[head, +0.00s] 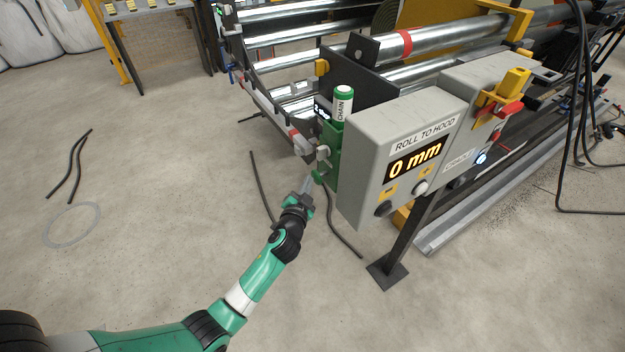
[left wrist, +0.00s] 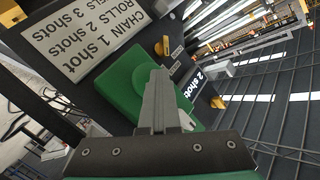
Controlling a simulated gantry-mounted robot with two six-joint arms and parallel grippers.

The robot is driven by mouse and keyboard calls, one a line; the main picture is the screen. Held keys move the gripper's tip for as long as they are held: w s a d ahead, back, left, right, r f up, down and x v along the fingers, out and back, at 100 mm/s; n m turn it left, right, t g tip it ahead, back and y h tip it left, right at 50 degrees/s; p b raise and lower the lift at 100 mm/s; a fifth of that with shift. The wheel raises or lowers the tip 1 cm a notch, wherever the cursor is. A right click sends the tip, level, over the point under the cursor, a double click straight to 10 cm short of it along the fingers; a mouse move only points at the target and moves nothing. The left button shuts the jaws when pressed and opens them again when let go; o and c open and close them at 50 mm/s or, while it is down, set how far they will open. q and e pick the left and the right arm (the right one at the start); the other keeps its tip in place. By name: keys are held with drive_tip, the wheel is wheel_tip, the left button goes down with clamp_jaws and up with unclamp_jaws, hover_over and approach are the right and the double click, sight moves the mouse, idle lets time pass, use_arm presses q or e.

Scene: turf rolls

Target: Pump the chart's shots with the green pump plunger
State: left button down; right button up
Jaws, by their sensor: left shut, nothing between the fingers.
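The green pump (head: 331,150) is mounted on the machine's end, left of the grey control box. Above it stands a white, green-capped cylinder (head: 344,104) labelled CHAIN. My left gripper (head: 307,184) is shut and empty, just below and left of the pump. In the left wrist view its closed fingers (left wrist: 160,98) lie in front of a green block (left wrist: 126,78); I cannot tell whether they touch it. The white chart (left wrist: 82,42) reads CHAIN 1 shot, ROLLS 2 shots, and a partly cut-off line with 3 shots. My right gripper is not in view.
The control box (head: 375,170) reads ROLL TO HOOD and 0 mm and carries knobs. A small label (left wrist: 195,82) reading 2 shot sits beside the green block. Rollers (head: 290,35) extend behind. Dark hoses (head: 262,185) lie on the floor; the floor at left is mostly clear.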

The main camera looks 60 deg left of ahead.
use_arm(q)
drive_tip(key=shift+w+b, duration=0.7)
drive_tip(key=shift+w, duration=0.2)
idle(0.6)
idle(0.3)
drive_tip(key=shift+s+r+p, duration=0.1)
drive_tip(key=shift+s+p, duration=0.35)
drive_tip(key=shift+s, duration=0.05)
drive_tip(key=shift+s+p, duration=0.55)
drive_tip(key=shift+s, duration=0.55)
